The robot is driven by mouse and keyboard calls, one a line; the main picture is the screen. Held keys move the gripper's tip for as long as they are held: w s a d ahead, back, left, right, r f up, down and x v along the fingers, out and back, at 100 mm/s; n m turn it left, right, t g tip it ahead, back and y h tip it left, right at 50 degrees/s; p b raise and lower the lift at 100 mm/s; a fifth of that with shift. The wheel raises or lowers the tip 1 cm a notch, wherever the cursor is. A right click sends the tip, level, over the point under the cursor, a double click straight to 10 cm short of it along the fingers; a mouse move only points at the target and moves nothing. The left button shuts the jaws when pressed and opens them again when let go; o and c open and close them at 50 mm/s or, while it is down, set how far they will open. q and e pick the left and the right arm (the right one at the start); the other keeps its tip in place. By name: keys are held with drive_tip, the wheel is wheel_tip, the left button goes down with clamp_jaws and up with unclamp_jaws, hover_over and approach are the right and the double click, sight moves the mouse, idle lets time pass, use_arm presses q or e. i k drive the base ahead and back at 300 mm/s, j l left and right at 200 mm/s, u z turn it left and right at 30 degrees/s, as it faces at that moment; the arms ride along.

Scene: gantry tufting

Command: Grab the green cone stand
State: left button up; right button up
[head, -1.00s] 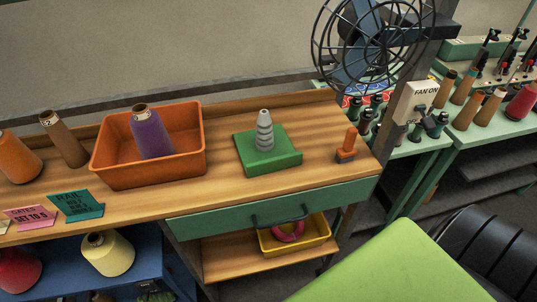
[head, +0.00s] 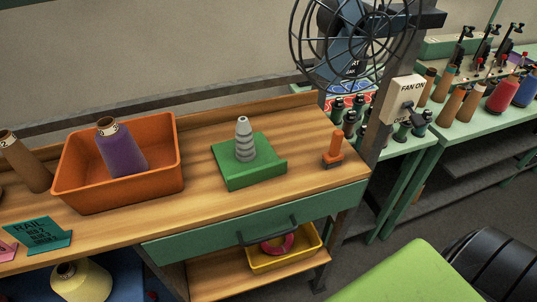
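The green cone stand (head: 262,176) sits on the wooden bench top, right of the orange bin. It has a square green base, and a grey ribbed cone (head: 244,140) stands upright on it. Nothing covers the stand in the head view.
An orange bin (head: 78,196) holds a purple thread cone (head: 122,150). An orange-handled tool (head: 335,150) stands right of the stand. A caged fan (head: 352,40) and a post rise behind the bench's right end. A green drawer (head: 215,230) is below, and a lime-green surface (head: 420,275) is in front.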

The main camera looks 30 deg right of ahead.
sight(249, 159)
drive_tip(key=i+z, duration=0.15)
drive_tip(key=z, duration=0.25)
drive_tip(key=i+z, duration=0.15)
drive_tip(key=z, duration=0.3)
